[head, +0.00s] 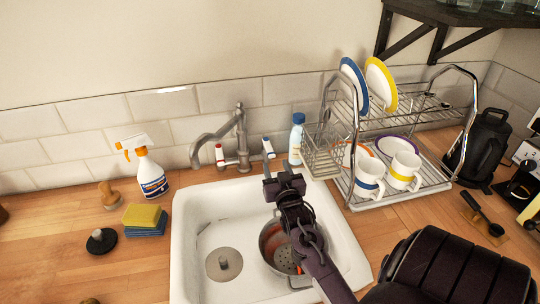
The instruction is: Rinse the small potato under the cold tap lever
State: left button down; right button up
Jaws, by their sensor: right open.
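The chrome tap (240,128) stands behind the white sink (183,235), its spout turned to the left. Its cold lever (268,147) has a blue mark, and the hot lever (220,152) has a red one. My right gripper (282,176) is open, over the back of the sink just below and in front of the cold lever. I cannot tell if it touches it. A metal colander (268,238) sits in the sink, partly hidden by my right arm, with something orange-red in it. I cannot make out the small potato. My left gripper is out of view.
A spray bottle (150,174), a brush (109,195), sponges (144,216) and a black-based stopper (100,242) stand left of the sink. A blue-capped bottle (296,138) and a dish rack (392,200) with plates and mugs are to the right. A dark shelf overhangs the upper right.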

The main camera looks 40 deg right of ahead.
aim_at(272, 156)
jog(key=p+x, duration=0.1)
jog(key=x, duration=0.5)
jog(key=shift+r+p, duration=0.2)
jog(key=shift+p, duration=0.1)
jog(key=shift+w+d+f, duration=0.1)
jog(key=shift+w+d, duration=0.15)
jog(key=shift+w, duration=0.2)
grip_shut()
